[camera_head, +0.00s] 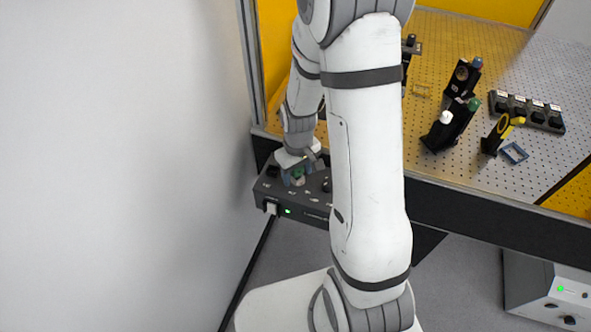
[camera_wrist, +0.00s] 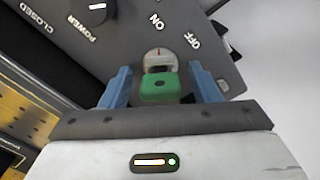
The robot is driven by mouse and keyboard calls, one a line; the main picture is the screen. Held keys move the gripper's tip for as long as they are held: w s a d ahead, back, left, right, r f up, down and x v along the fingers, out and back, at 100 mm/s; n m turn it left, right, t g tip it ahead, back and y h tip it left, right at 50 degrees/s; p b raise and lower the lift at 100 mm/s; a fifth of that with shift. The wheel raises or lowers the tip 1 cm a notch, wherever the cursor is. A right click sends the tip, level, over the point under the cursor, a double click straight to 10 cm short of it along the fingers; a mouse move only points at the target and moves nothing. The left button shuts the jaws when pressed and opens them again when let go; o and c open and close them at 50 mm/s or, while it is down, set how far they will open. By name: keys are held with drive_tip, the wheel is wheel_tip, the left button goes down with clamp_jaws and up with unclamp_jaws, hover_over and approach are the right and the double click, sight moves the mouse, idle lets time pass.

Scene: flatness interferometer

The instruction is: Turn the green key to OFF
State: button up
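The green key (camera_wrist: 160,88) sits in a round pale lock (camera_wrist: 158,58) on the dark panel of the control box (camera_head: 300,207). ON is printed above the lock and OFF to its upper right. A thin red line on the lock points up, roughly toward ON. My gripper (camera_wrist: 161,83) is open, with one blue finger on each side of the key. A narrow gap shows between each finger and the key, so it is not gripped. In the head view, my gripper (camera_head: 298,176) is at the box's top left, with a bit of the green key (camera_head: 298,173) showing between its fingers.
A knob (camera_wrist: 97,4) marked POWER is on the same panel. A green light (camera_head: 287,211) glows on the box front, beside a plugged-in cable (camera_head: 258,256). A white wall (camera_head: 120,160) is to the left. The perforated optical table (camera_head: 450,165) with several mounts is to the right.

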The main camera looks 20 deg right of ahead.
drive_tip(key=c, duration=0.9)
drive_tip(key=shift+m+b, duration=0.3)
drive_tip(key=shift+m, duration=0.9)
drive_tip(key=shift+c, duration=0.2)
